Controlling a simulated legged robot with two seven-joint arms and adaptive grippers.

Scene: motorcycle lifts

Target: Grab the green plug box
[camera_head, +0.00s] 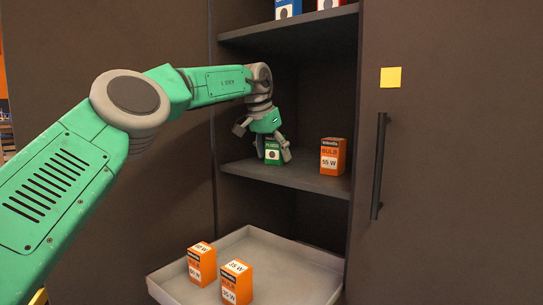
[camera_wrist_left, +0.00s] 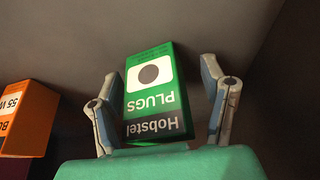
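The green plug box (camera_head: 273,152) stands upright on the middle shelf of the dark cabinet. In the left wrist view the green plug box (camera_wrist_left: 152,92) appears upside down, with "Hobstel PLUGS" on its face. My left gripper (camera_head: 273,150) is at the box, with its fingers on either side of it. In the left wrist view the left gripper (camera_wrist_left: 165,90) has its fingers spread, with a gap showing on the right side and a narrower one on the left. The right gripper is not in view.
An orange bulb box (camera_head: 333,157) stands right of the green box on the same shelf (camera_head: 290,176). Two orange boxes (camera_head: 202,265) (camera_head: 237,283) sit in a grey tray (camera_head: 290,270) below. More boxes stand on the shelf above. A handled door (camera_head: 440,200) is at right.

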